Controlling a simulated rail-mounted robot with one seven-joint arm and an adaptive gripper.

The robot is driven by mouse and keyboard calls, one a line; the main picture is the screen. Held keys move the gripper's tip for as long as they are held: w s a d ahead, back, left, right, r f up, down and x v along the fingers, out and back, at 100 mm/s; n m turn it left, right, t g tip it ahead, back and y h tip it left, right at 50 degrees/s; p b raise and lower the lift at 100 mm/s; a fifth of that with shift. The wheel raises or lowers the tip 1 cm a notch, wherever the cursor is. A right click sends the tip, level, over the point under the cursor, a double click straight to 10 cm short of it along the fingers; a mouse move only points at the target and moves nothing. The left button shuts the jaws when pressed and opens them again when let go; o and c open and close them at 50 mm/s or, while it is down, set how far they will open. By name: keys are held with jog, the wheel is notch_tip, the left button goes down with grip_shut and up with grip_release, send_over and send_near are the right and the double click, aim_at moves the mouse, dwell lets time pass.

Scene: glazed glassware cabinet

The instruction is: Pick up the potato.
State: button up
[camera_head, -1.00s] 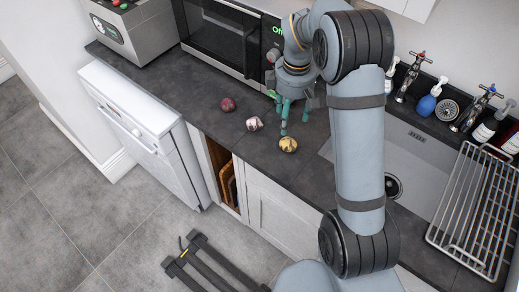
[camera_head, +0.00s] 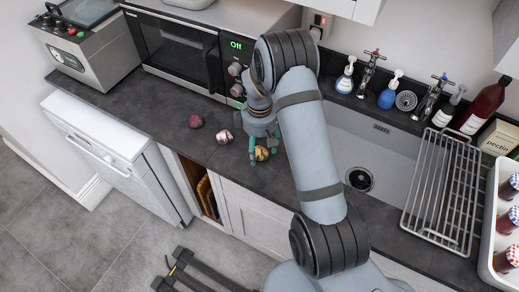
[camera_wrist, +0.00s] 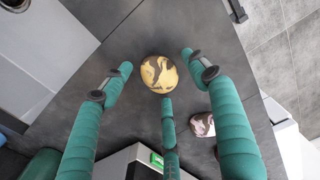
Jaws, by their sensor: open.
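A rounded yellow-and-brown lump that looks like the potato (camera_head: 262,154) lies on the dark worktop, left of the sink. It also shows in the wrist view (camera_wrist: 159,75), upper middle, largely unobstructed. My gripper (camera_head: 264,149) is over it, with its green fingers spread and pointing down around it. In the wrist view my gripper (camera_wrist: 156,62) has one fingertip to the left of the potato, one to the right and one just below it in the picture. The fingers look apart from the potato, though I cannot tell for the lower one.
A pinkish-white mottled lump (camera_head: 225,137) lies close to the left of the potato, and a dark red one (camera_head: 196,121) farther left. A microwave (camera_head: 175,50) stands behind. The sink (camera_head: 375,150) and a wire rack (camera_head: 443,190) are to the right.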

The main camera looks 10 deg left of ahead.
jog(key=shift+f, duration=0.4)
jog(key=shift+c, duration=0.8)
jog(key=c, duration=1.1)
jog(key=shift+r, duration=0.1)
